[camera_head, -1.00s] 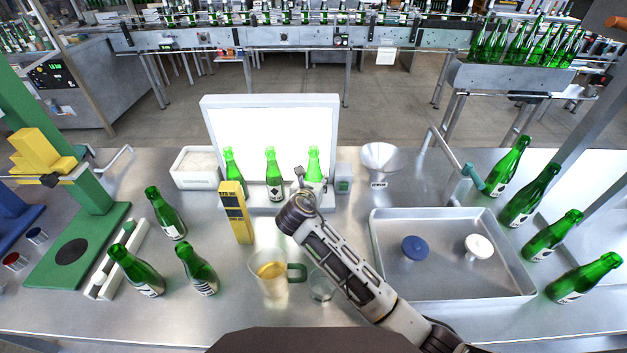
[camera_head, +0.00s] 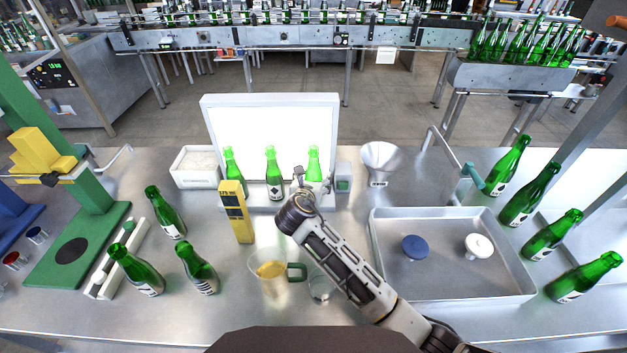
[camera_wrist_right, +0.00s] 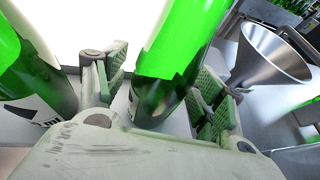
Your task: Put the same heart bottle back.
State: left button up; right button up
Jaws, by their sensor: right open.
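Three green bottles stand in a row before the lit white panel (camera_head: 270,125): a left one (camera_head: 232,165), a middle one (camera_head: 273,172) with a dark diamond-like mark on its label, and a right one (camera_head: 314,160). My right gripper (camera_head: 308,187) is at the right bottle. In the right wrist view the open gripper (camera_wrist_right: 158,88) has its fingers on either side of this upright bottle (camera_wrist_right: 178,45), with a gap showing on the right. Its label is hidden, so I cannot see a heart mark. My left gripper is out of view.
A yellow gauge (camera_head: 237,212) stands left of my arm, with a jug (camera_head: 268,272) nearer. A steel funnel (camera_head: 380,160) is right of the panel. A metal tray (camera_head: 440,285) lies right of my arm. More bottles stand at left and far right.

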jog(key=v, duration=1.1)
jog(key=shift+s+r, duration=0.15)
jog(key=shift+s, duration=0.15)
jog(key=shift+a, duration=0.1)
dwell(0.8)
dwell(0.7)
